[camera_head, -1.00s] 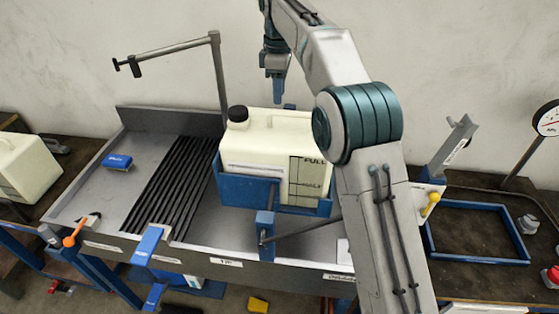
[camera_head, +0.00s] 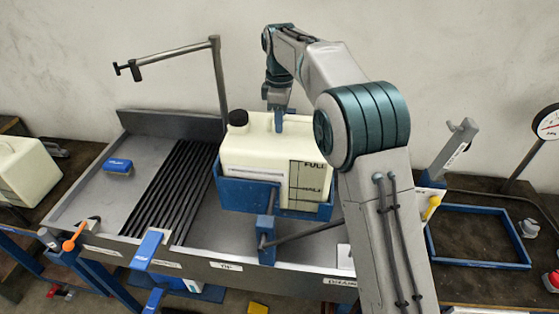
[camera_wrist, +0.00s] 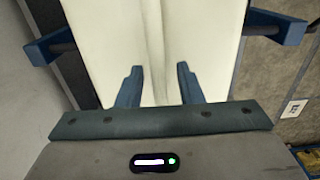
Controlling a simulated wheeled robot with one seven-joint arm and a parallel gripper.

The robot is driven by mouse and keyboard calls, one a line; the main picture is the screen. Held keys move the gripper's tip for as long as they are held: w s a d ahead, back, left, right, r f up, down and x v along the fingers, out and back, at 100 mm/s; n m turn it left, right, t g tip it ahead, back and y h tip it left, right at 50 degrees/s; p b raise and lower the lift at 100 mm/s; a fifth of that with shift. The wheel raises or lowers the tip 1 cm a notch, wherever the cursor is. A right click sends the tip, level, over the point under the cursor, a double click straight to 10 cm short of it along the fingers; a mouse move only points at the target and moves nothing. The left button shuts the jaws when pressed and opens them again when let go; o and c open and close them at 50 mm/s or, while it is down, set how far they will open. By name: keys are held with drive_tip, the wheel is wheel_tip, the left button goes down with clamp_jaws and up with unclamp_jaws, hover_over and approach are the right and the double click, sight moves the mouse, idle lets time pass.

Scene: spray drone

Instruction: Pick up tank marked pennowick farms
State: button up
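A cream tank (camera_head: 262,150) with a black cap stands upright in a blue cradle (camera_head: 245,195) on the grey sink bench. Its front shows FULL and HALF level marks; I cannot read a farm name on it. A second cream tank (camera_head: 22,170) is cut off at the left edge, its label unreadable. My gripper (camera_head: 279,128) points down at the first tank's top. In the wrist view, my gripper (camera_wrist: 158,72) has its two blue fingers apart over the cream tank top (camera_wrist: 150,30), with a narrow ridge between them. Contact cannot be told.
A grey post with a side arm (camera_head: 216,80) rises behind the bench, left of the tank. A blue brush (camera_head: 118,166) and black slats (camera_head: 172,190) lie left. An empty blue frame (camera_head: 478,236) sits on the right table, near a dial gauge (camera_head: 547,122).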

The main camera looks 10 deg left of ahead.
drive_tip(key=shift+c, duration=0.3)
clamp_jaws()
idle(1.0)
drive_tip(key=shift+r, duration=0.15)
